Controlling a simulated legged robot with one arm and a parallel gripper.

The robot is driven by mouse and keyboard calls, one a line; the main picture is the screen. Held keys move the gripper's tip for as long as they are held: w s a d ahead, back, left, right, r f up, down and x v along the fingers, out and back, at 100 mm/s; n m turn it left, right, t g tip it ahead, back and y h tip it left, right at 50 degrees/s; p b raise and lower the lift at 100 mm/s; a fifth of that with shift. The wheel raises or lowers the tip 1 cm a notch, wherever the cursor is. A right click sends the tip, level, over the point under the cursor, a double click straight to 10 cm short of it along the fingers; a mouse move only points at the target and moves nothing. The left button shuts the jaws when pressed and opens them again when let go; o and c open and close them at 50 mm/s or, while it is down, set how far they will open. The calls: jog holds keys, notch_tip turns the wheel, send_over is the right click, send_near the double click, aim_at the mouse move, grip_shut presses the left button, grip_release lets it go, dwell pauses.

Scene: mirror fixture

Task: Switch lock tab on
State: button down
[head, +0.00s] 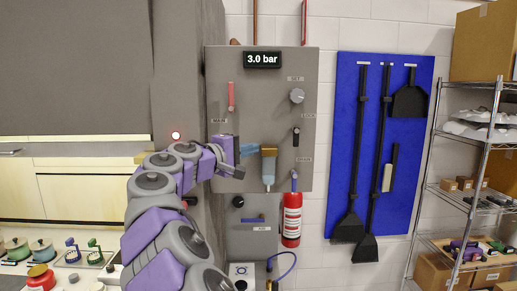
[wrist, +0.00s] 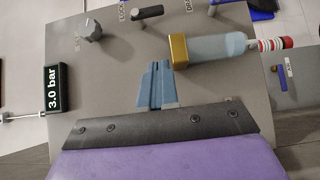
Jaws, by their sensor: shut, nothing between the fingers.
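The lock tab (head: 296,137) is a small black lever on the grey panel (head: 230,100), under the label that seems to read LOCK. In the head view it points up and down. It also shows at the top of the wrist view (wrist: 147,12), beside the LOCK label. My gripper (head: 250,150) is in front of the panel, left of the tab and slightly lower, apart from it. Its blue fingers (wrist: 156,68) are shut and empty in the wrist view.
A gold-capped filter bowl (head: 269,168) stands right beside my fingers. A grey knob (head: 297,96) is above the tab, a red lever (head: 231,96) at upper left. The display (head: 262,59) reads 3.0 bar. A red cylinder (head: 291,218) hangs below; a blue tool board (head: 350,130) is right.

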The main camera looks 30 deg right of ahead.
aim_at(296, 137)
jog(key=x, duration=0.7)
jog(key=shift+d+f, duration=0.1)
jog(key=shift+d, duration=0.2)
jog(key=shift+s+d, duration=0.3)
jog(key=shift+d, duration=0.45)
jog(key=shift+s+d, duration=0.3)
jog(key=shift+d, duration=0.45)
jog(key=shift+s+d, duration=0.35)
jog(key=shift+d, duration=0.45)
jog(key=shift+a, duration=0.2)
jog(key=shift+b, duration=0.3)
